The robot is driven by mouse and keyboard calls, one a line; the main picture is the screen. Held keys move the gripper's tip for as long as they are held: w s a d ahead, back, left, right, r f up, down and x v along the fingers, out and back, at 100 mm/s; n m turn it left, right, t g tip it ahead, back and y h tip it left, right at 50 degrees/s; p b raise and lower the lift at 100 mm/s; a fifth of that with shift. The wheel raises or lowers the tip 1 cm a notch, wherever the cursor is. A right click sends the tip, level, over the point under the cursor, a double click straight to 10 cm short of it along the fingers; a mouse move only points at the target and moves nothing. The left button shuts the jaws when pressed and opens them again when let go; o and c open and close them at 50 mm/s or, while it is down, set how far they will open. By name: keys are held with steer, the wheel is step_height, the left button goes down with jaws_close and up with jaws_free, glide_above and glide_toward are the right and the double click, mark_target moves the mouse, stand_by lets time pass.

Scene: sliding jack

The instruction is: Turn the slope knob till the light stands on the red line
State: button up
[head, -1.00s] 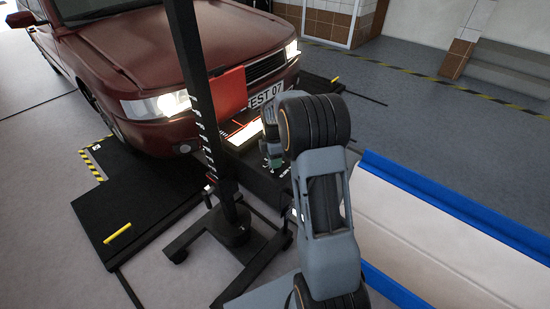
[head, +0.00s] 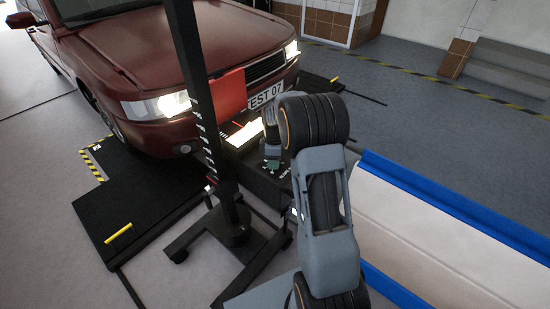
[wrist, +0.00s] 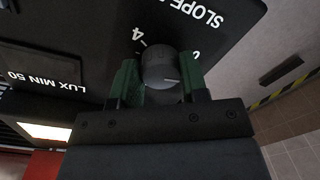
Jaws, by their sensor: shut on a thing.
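The slope knob (wrist: 160,70) is a round grey dial with a pale pointer mark, on a black panel lettered "SLOPE" (wrist: 193,12). My gripper (wrist: 160,78) has its green fingers on both sides of the knob and is shut on it. In the head view my gripper (head: 272,163) is at the black tester box, and the knob is hidden there. The light is a bright patch (head: 246,131) on the tester's screen in front of the car. A thin red line (head: 238,124) shows by its upper edge. Their exact gap is too small to tell.
A dark red car (head: 150,60) with lit headlamps stands behind the tester. A black post (head: 198,110) with a red plate (head: 229,93) rises left of my arm. A blue-edged white bench (head: 430,235) lies at right. A "LUX MIN 50" label (wrist: 45,82) is on the panel.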

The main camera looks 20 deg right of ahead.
steer(key=shift+m, duration=1)
steer(key=o, duration=0.9)
steer(key=shift+r, duration=0.1)
steer(key=r, duration=0.4)
steer(key=r+p, duration=0.1)
steer(key=r, duration=0.4)
steer(key=r+p, duration=0.1)
steer(key=r, duration=0.3)
steer(key=shift+w+d+r, duration=0.2)
steer(key=shift+w+r, duration=0.05)
steer(key=shift+r, duration=0.1)
